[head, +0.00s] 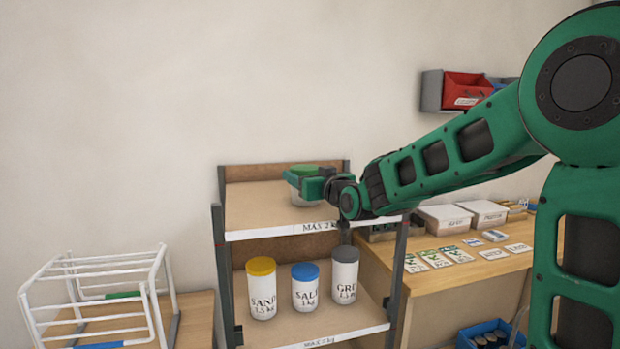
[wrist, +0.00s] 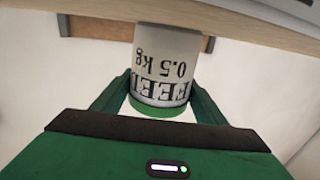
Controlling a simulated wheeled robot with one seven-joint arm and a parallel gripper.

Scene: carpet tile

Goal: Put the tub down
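The tub (head: 300,197) is small and white with a green lid, at the upper shelf (head: 258,205) of the rack in the head view. In the wrist view the tub (wrist: 163,65) appears upside down, lettered FEED 0.5 kg. My gripper (head: 306,184) is at its lid end, with one finger on each side (wrist: 160,90), and looks shut on it. The tub looks upright over the board. I cannot tell whether its base touches the board; the shelf edge lies close to the base in the wrist view.
The shelf edge is marked MAX 2 kg. The lower shelf holds a yellow-lidded sand tub (head: 262,290), a blue-lidded salt tub (head: 305,289) and a grey-lidded grit tub (head: 344,277). The upper board's left part is clear. A white wire rack (head: 95,290) stands left, a bench (head: 455,285) right.

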